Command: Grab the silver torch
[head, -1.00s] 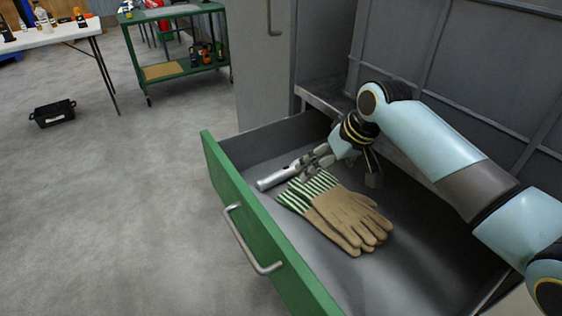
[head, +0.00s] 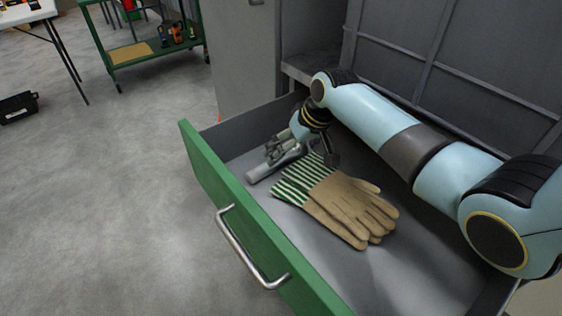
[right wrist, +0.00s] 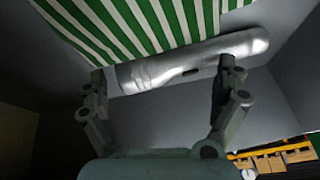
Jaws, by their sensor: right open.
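The silver torch (head: 262,172) lies in the open drawer, beside the striped cuffs of the tan gloves (head: 350,207). My right gripper (head: 298,155) is low over the torch and open, partly hiding it in the head view. In the right wrist view the torch (right wrist: 190,62) lies slantwise across the gap of the gripper (right wrist: 162,68). One fingertip is near the torch's left end and the other overlaps its body; I cannot tell whether they touch it. My left gripper is not in view.
The green-fronted drawer (head: 205,172) has a metal handle (head: 245,250) and raised walls around the torch. A grey cabinet (head: 240,60) stands behind it. A green cart (head: 125,55) and a black crate (head: 17,106) stand away to the left, with clear floor between.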

